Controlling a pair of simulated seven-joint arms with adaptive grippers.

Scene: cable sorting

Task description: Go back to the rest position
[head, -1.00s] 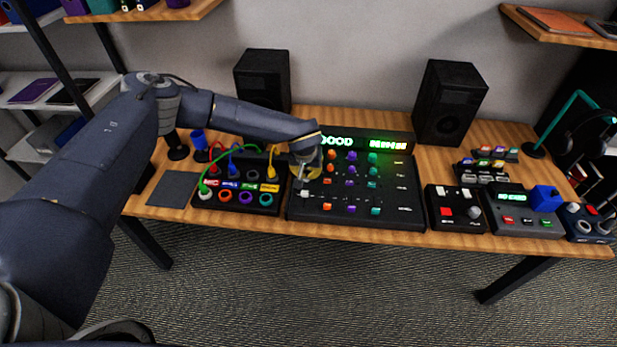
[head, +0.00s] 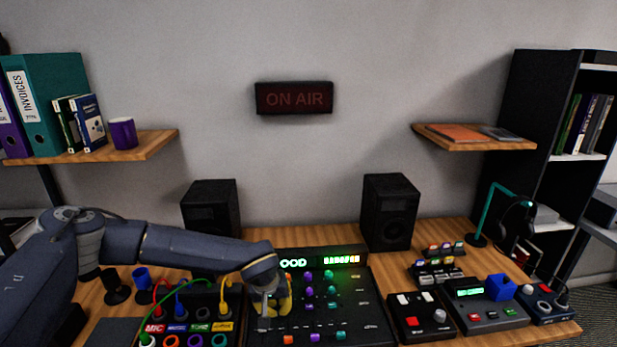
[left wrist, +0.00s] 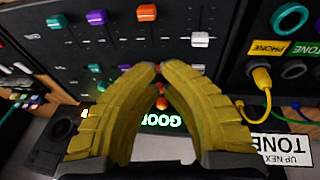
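My left gripper (head: 268,312) hangs over the left edge of the black mixer console (head: 350,312), low in the head view. In the left wrist view its two yellow fingers (left wrist: 159,68) come together at the tips, with nothing clearly held between them. The mixer panel, with purple, teal and orange knobs, lies beyond the fingertips. Its green display (head: 293,263) is partly covered by my left arm; the wrist view shows "GOOD" between the fingers. My right gripper is in neither view.
The patch box (head: 231,310) with red, blue, yellow and green cables stands left of the mixer. Two black speakers (head: 389,212) stand behind. A small switch box (head: 420,315) and a card unit (head: 487,306) are to the right. An unlit ON AIR sign (head: 294,97) hangs on the wall.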

